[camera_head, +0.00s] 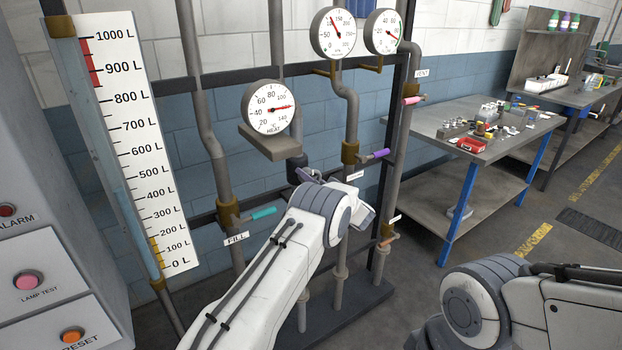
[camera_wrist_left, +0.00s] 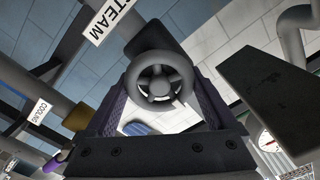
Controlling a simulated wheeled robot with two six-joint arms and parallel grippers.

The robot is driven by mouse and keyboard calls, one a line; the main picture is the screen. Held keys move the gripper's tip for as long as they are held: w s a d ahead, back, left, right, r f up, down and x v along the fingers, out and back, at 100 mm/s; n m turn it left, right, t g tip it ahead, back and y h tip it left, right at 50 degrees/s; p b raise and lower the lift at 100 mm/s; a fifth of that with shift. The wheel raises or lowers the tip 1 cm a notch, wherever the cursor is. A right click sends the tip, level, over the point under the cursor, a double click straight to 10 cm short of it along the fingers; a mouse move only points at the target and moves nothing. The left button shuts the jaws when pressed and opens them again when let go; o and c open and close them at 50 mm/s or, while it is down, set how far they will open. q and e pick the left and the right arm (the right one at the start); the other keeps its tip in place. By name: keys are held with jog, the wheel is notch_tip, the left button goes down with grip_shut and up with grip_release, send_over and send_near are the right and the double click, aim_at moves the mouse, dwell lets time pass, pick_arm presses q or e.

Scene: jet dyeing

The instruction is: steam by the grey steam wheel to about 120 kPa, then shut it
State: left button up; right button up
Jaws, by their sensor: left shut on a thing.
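The grey steam wheel (camera_wrist_left: 160,72) shows in the left wrist view as a spoked round handwheel beside a white STEAM label (camera_wrist_left: 108,19). My left gripper (camera_wrist_left: 160,95) has its fingers on both sides of the wheel and is shut on it. In the head view my left arm reaches up to the pipework below the HEAT gauge (camera_head: 268,107), and the wheel is mostly hidden behind the wrist. Two round gauges hang above: the left one (camera_head: 333,33) has its red needle up and left, the right one (camera_head: 384,32) points down and right. My right gripper is out of view.
Coloured valve handles stand near: teal by FILL (camera_head: 264,213), purple (camera_head: 378,154), pink by VENT (camera_head: 413,100). A tall litre scale (camera_head: 130,130) and a panel with LAMP TEST and RESET buttons (camera_head: 71,335) are left. A cluttered workbench (camera_head: 430,115) is right.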

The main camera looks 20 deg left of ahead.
pick_arm(q)
jog(key=shift+m, duration=0.4)
jog(key=o, duration=1)
jog(key=shift+o, duration=0.2)
jog(key=b+v, duration=0.2)
jog(key=v, duration=0.8)
jog(key=shift+d, duration=0.25)
jog(key=shift+s, duration=0.1)
